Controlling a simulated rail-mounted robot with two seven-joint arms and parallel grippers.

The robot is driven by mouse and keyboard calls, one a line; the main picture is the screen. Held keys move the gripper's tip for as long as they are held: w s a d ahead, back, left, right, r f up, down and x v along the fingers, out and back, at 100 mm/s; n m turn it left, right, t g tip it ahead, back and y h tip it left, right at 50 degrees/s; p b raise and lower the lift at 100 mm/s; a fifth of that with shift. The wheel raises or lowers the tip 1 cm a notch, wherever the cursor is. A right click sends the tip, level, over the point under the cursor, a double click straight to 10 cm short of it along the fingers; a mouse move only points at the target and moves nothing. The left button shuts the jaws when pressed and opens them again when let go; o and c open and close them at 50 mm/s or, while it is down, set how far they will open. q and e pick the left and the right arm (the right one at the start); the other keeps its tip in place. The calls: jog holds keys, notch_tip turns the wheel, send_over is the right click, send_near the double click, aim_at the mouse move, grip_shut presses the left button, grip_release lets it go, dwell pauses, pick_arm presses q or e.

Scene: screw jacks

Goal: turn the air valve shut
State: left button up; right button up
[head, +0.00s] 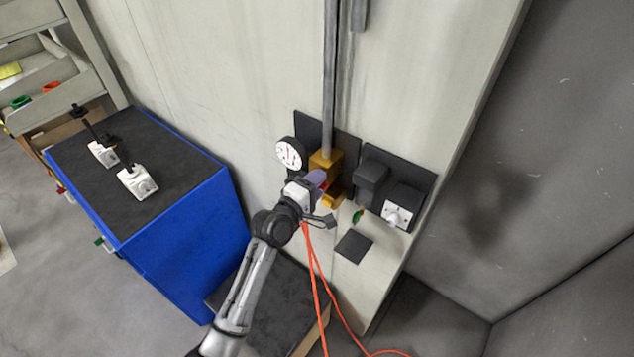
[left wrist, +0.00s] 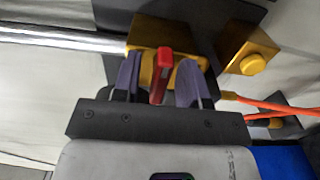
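The air valve's yellow body (head: 325,160) sits on the wall panel at the foot of a vertical grey pipe. In the left wrist view the yellow body (left wrist: 150,33) lies just beyond the fingers. Its red lever (left wrist: 161,76) stands between the two purple-grey fingers, with a gap on each side. My left gripper (head: 314,183) is at the valve, open around the lever and not closed on it. In the head view the gripper hides most of the lever. My right gripper is not in view.
A round white gauge (head: 289,154) is left of the valve. A dark box (head: 370,182) and a white socket box (head: 402,207) are to its right. Orange hoses (head: 316,280) hang below. A blue cabinet (head: 185,235) stands left, with white-based tools (head: 137,183) on top.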

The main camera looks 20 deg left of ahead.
pick_arm(q)
jog(key=shift+c, duration=0.3)
grip_shut()
